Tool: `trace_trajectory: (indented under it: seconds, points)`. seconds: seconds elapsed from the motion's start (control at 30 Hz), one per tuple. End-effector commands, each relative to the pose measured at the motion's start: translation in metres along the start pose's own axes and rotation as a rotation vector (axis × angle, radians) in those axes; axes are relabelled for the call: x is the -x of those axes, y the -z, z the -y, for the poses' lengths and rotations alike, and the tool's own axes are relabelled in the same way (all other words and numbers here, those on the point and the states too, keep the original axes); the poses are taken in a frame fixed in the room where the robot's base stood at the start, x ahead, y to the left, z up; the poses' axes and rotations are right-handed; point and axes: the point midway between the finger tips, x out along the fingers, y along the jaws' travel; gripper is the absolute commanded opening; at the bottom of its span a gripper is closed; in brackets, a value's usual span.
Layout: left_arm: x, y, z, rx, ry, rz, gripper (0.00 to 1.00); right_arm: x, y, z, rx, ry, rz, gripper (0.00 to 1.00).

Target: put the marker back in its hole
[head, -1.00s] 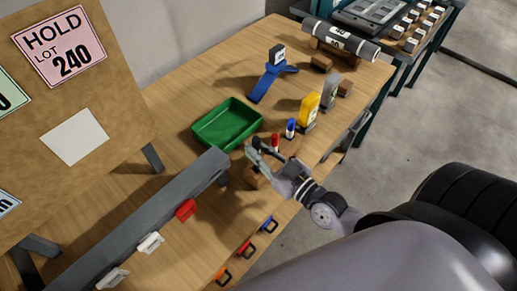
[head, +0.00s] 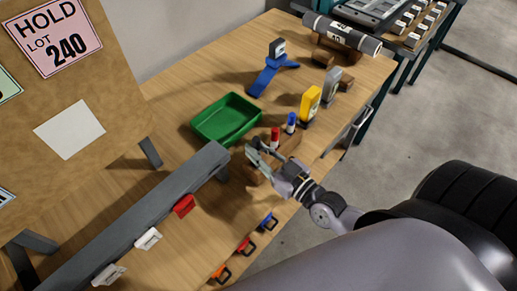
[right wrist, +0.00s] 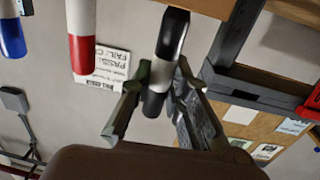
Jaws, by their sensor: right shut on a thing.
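My right gripper (head: 256,152) is shut on the black marker, close beside the marker block (head: 290,144) near the table's front edge. In the right wrist view the black marker (right wrist: 171,42), with a white band, sits between the fingertips (right wrist: 153,95). It is tilted compared with the red marker (right wrist: 82,45) and the blue marker (right wrist: 11,35). In the head view the red marker (head: 275,136) and the blue marker (head: 291,122) stand upright in the block. The gripper hides part of the block, and I cannot see an empty hole. My left gripper is not in view.
A green tray (head: 227,117) lies behind the gripper. A grey rail (head: 150,212) with coloured clips runs to the left. A yellow device (head: 310,103) and a blue stand (head: 270,73) stand farther back. The table between tray and stand is clear.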

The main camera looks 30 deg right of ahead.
Motion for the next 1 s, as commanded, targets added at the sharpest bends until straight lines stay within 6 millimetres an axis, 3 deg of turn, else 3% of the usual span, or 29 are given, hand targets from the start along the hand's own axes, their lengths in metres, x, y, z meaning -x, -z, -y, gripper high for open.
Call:
trace_trajectory:
  seconds: [1.0]
  points:
    - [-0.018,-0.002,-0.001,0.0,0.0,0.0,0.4,0.0,-0.026,0.0,0.0,0.0,0.0,0.0]
